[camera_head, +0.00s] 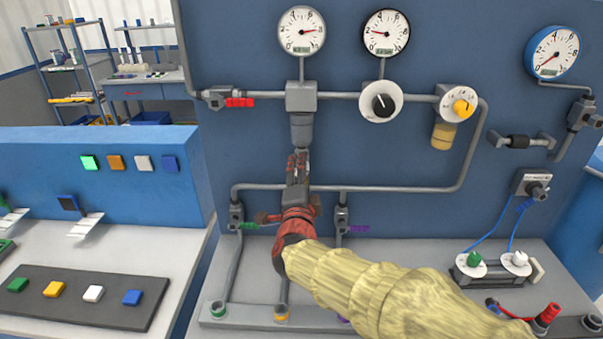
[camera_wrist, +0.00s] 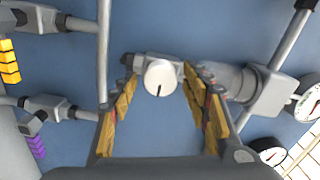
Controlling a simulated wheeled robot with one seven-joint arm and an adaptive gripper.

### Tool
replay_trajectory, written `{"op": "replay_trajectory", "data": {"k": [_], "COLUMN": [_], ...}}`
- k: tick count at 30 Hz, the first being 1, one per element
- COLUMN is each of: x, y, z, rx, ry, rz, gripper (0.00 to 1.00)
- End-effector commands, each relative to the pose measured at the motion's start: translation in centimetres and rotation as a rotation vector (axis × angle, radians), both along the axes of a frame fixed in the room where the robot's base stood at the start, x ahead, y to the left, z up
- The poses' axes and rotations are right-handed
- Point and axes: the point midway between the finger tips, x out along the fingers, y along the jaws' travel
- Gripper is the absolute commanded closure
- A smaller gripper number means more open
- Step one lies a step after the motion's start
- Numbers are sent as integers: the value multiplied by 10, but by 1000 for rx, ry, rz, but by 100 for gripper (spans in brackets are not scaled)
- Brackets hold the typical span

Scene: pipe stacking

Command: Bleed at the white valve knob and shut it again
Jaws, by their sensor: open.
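The white valve knob (camera_wrist: 160,77) shows in the wrist view, round and with a dark mark on its lower face. It sits on a small grey fitting beside a grey cylinder (camera_wrist: 228,84). My gripper (camera_wrist: 160,95) is open, with its padded fingers to the left and right of the knob. I cannot tell whether they touch it. In the head view my gripper (camera_head: 298,168) is in front of the panel, just below the grey cylinder (camera_head: 302,130). There my gripper and arm hide the knob.
Two white gauges (camera_head: 302,31) (camera_head: 386,34) and a blue-rimmed gauge (camera_head: 553,52) hang above. A red-handled valve (camera_head: 238,102) is upper left of my gripper. Green (camera_head: 248,226) and purple (camera_head: 360,229) handles are low beside my arm. A horizontal pipe (camera_head: 400,188) crosses nearby.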

Motion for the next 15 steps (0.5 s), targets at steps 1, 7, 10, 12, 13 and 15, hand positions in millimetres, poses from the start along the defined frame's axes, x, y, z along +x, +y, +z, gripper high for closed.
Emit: {"op": "replay_trajectory", "data": {"k": [1, 7, 10, 12, 13, 15], "x": [0, 0, -3, -9, -13, -24], "y": [0, 0, 1, 1, 1, 2], "z": [0, 1, 1, 2, 1, 2], "rx": [0, 0, 0, 2, 1, 2], "ry": [0, -1, -2, -2, -2, -2], "rz": [0, 0, 1, 1, 1, 4], "gripper": [51, 51, 51, 51, 51, 51]}}
